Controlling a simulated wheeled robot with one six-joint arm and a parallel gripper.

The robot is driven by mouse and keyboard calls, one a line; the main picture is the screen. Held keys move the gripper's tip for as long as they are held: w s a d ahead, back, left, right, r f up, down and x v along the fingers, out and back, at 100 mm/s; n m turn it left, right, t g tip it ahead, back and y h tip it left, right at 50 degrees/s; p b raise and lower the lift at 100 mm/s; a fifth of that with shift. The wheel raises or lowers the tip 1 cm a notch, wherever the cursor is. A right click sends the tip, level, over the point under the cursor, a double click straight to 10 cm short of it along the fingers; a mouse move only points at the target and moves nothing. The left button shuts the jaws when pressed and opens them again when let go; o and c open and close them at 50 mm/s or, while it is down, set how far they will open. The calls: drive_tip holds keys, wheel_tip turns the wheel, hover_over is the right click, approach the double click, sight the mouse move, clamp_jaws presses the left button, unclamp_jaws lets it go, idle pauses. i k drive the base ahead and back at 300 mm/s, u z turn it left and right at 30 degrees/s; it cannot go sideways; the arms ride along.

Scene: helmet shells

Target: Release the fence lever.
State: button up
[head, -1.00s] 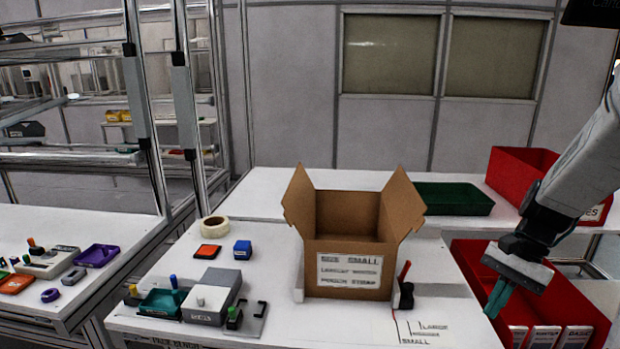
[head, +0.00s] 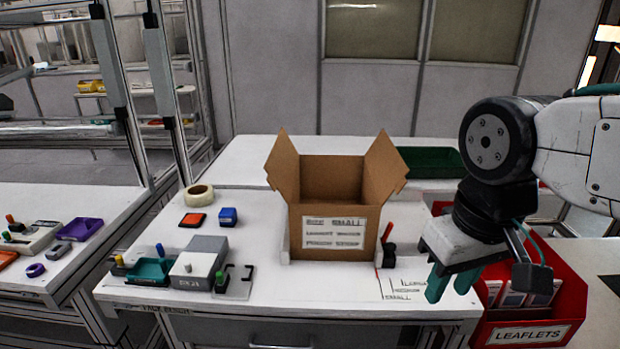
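The fence lever (head: 388,233) has a red handle on a dark base and stands just right of the open cardboard box (head: 335,220). Its handle leans up and to the right. My gripper (head: 451,284) hangs to the right of the lever, over the table's right front part, with its teal fingers pointing down. The fingers are apart with nothing seen between them. The gripper does not touch the lever. Size lines marked large, medium and small (head: 398,290) are on the table between and below them.
A red leaflets bin (head: 530,335) stands beyond the table's right edge, below my arm. A green tray (head: 430,160) lies behind. A grey device (head: 200,262), a tape roll (head: 199,196) and a blue block (head: 228,216) are on the left. The table's front middle is clear.

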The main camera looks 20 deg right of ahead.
sight(390, 225)
drive_tip(key=z, duration=0.7)
drive_tip(key=k, duration=0.8)
drive_tip(key=u, duration=0.7)
drive_tip(key=i, duration=0.5)
drive_tip(key=z, duration=0.05)
